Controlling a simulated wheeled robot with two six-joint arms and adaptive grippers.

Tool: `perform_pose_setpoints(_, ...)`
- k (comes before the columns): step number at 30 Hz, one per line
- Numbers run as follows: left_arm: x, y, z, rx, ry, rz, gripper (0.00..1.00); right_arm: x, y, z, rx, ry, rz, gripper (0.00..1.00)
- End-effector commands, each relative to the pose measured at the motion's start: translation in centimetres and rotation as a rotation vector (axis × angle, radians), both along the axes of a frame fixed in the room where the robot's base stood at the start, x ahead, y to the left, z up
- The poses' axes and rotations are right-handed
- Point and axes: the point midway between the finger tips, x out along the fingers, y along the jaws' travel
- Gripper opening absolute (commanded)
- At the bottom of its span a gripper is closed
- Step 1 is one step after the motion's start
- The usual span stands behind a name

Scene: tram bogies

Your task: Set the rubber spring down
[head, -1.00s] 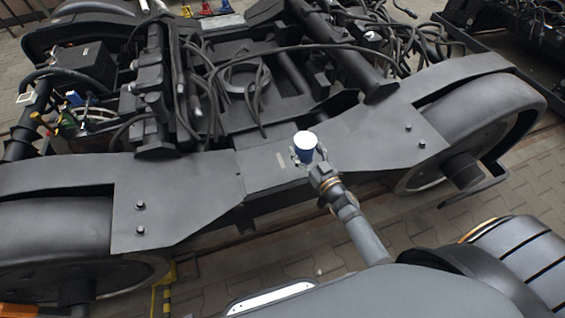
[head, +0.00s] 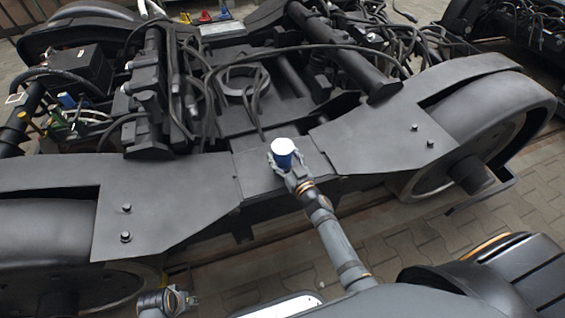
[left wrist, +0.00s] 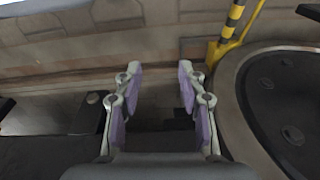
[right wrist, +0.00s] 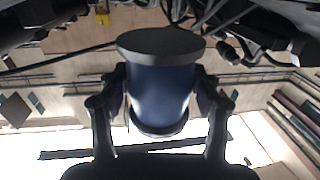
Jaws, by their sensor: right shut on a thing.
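The rubber spring is a blue cylinder with a pale top (head: 282,147). It stands roughly upright over the flat middle part of the bogie's near side frame (head: 255,178). My right gripper (head: 283,164) is shut on it. In the right wrist view the blue spring (right wrist: 160,92) sits between the two fingers, with a grey disc at one end. I cannot tell whether its underside touches the frame. My left gripper (head: 178,299) is low at the left in the head view, away from the spring. In the left wrist view its purple-padded fingers (left wrist: 159,88) are apart and empty.
A black wheel (head: 480,130) stands at the right and another (head: 50,250) at the left. Cables and hoses (head: 240,75) cross the bogie behind the spring. A yellow-and-black post (left wrist: 232,32) stands near my left gripper. Paved floor (head: 400,230) lies in front of the bogie.

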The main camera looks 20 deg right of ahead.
Motion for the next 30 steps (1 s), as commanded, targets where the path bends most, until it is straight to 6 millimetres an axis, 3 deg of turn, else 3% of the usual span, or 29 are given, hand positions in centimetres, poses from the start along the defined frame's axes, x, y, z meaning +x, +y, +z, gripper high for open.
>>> perform_pose_setpoints(9, 0.2, -1.7, 5.8, -0.032, -0.011, -0.017, 0.40, 0.1, 0.1, -2.6, 0.001, -0.003, 0.000, 0.15)
perform_pose_setpoints(15, -0.2, -2.2, 8.4, -0.044, -0.011, -0.026, 0.40, 0.1, 0.1, -3.1, 0.001, -0.003, 0.000, 0.15)
perform_pose_setpoints(28, -0.2, -2.4, 8.5, -0.049, -0.019, -0.028, 0.40, 0.1, 0.1, -3.4, 0.001, -0.003, 0.001, 0.15)
perform_pose_setpoints(29, -0.2, -2.4, 8.5, -0.050, -0.021, -0.028, 0.40, 0.1, 0.1, -3.6, 0.001, 0.000, 0.000, 0.66)
perform_pose_setpoints(30, -0.2, -2.4, 8.5, -0.050, -0.020, -0.028, 0.40, 0.1, 0.1, -3.5, 0.001, 0.000, 0.000, 0.71)
